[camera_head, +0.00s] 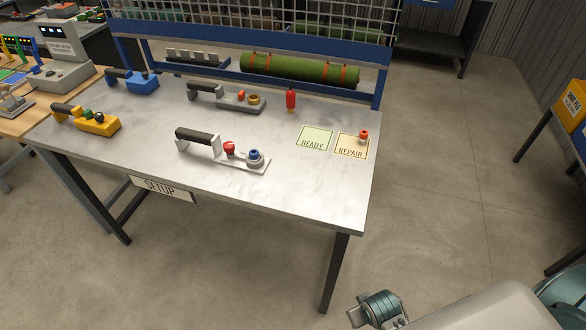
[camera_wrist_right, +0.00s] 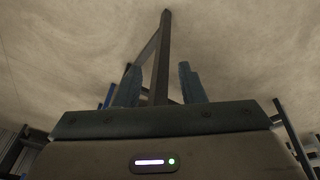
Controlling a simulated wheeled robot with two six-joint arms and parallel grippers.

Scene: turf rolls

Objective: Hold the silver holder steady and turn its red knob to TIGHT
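A silver holder (camera_head: 240,160) with a black handle lies at the front middle of the white table in the head view. I cannot read any TIGHT mark or the knob's setting. A similar, darker grey holder (camera_head: 210,101), also with a red knob, lies farther back. My right gripper (camera_wrist_right: 158,76) shows in the right wrist view with its two fingers apart and nothing between them. It is away from the holder. My left gripper is not in view.
The table (camera_head: 320,195) also carries a yellow holder (camera_head: 98,123), a blue holder (camera_head: 142,83), a red object (camera_head: 291,99), a READY card (camera_head: 314,138) and a REPAIR card (camera_head: 351,146) with a small red-topped piece on it. A green turf roll (camera_head: 300,69) lies behind.

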